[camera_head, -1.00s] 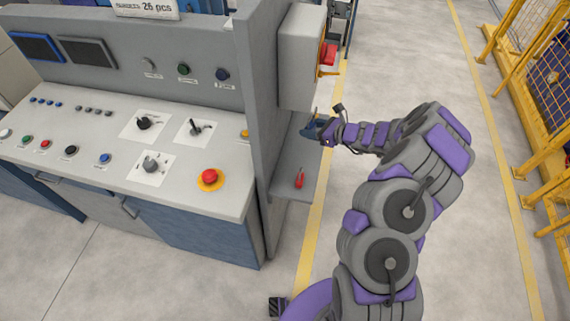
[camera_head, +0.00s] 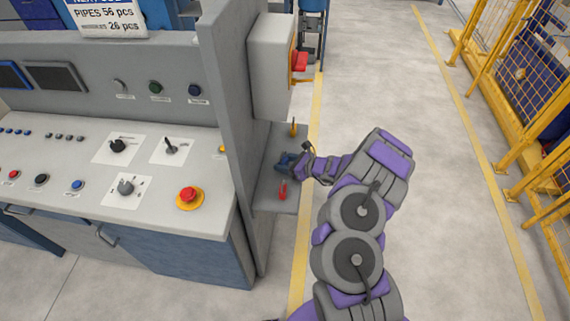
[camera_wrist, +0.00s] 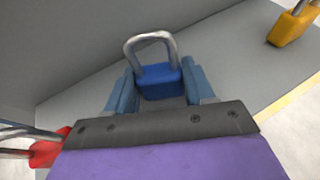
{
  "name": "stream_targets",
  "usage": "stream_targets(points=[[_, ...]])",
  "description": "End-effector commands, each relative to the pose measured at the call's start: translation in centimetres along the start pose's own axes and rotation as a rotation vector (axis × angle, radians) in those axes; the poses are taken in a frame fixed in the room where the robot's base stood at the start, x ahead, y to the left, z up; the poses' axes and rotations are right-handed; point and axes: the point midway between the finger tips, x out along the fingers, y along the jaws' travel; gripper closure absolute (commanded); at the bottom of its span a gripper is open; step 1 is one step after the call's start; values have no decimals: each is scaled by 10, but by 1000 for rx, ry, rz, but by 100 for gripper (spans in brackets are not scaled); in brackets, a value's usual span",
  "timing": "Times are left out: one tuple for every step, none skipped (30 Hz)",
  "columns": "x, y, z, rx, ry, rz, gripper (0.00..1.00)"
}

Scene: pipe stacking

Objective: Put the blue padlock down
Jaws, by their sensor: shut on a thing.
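The blue padlock (camera_wrist: 158,79) with its silver shackle sits between the two fingers of my gripper (camera_wrist: 160,90) in the wrist view. My gripper is shut on its body, and the shackle points away from the gripper. In the head view, my gripper (camera_head: 288,162) is over the small grey side shelf (camera_head: 271,202) of the console. The padlock is too small to make out there. I cannot tell whether it touches the shelf.
A red padlock (camera_head: 283,190) lies on the near part of the shelf, also at the lower left in the wrist view (camera_wrist: 48,150). A yellow padlock (camera_head: 293,129) is at the far part. A grey switch box (camera_head: 272,70) with a red handle hangs above.

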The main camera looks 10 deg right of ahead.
Motion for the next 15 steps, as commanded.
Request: stream_targets(points=[[0,0,-1,-1,-1,-1,80],[0,0,0,-1,-1,-1,80],[0,0,0,-1,-1,-1,80],[0,0,1,-1,-1,-1,80],[0,0,1,-1,-1,-1,80],[0,-1,1,-1,-1,-1,80],[0,-1,0,-1,-1,-1,80],[0,-1,0,-2,-1,-1,80],[1,-1,-2,-2,-1,-1,80],[1,-1,-2,-2,-1,-1,46],[1,-1,-1,-2,-1,-1,43],[1,-1,-1,-2,-1,-1,39],[0,-1,-1,-2,-1,-1,36],[0,-1,-1,-2,-1,-1,34],[0,-1,-1,-2,-1,-1,30]])
